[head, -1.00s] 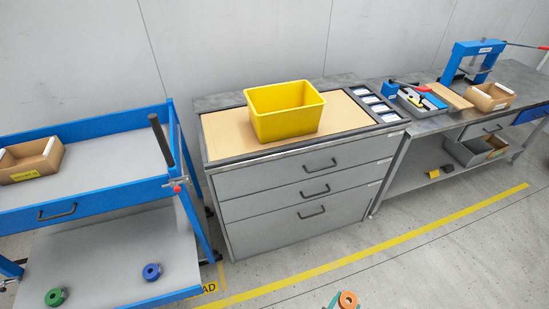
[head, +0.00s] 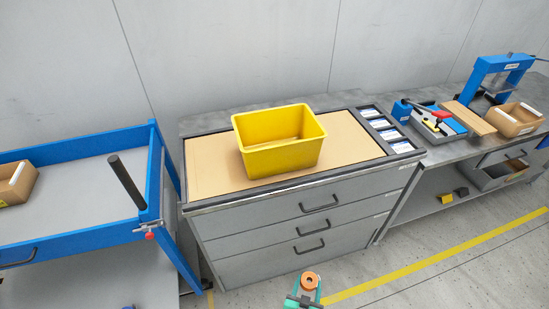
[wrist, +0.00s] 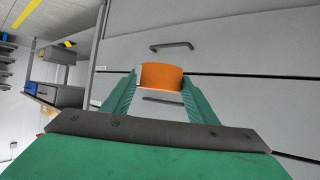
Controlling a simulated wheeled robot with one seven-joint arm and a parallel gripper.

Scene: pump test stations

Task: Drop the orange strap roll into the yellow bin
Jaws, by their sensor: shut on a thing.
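The yellow bin (head: 283,157) stands upright on the tan top of a grey drawer cabinet (head: 310,236) in the head view. Its open mouth faces up, and the part of its inside that shows looks empty. My gripper (head: 307,286) is at the bottom of the head view, in front of the cabinet and lower than the bin. It is shut on the orange strap roll (head: 309,281). In the wrist view the roll (wrist: 162,76) sits between the green fingertips, with the drawer fronts behind it. The bin is not in the wrist view.
A blue cart (head: 80,160) with an upright dark handle (head: 127,182) stands left of the cabinet. A workbench (head: 455,135) with a blue press (head: 492,78), tools and a cardboard box (head: 515,120) is at right. The cabinet top around the bin is mostly clear.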

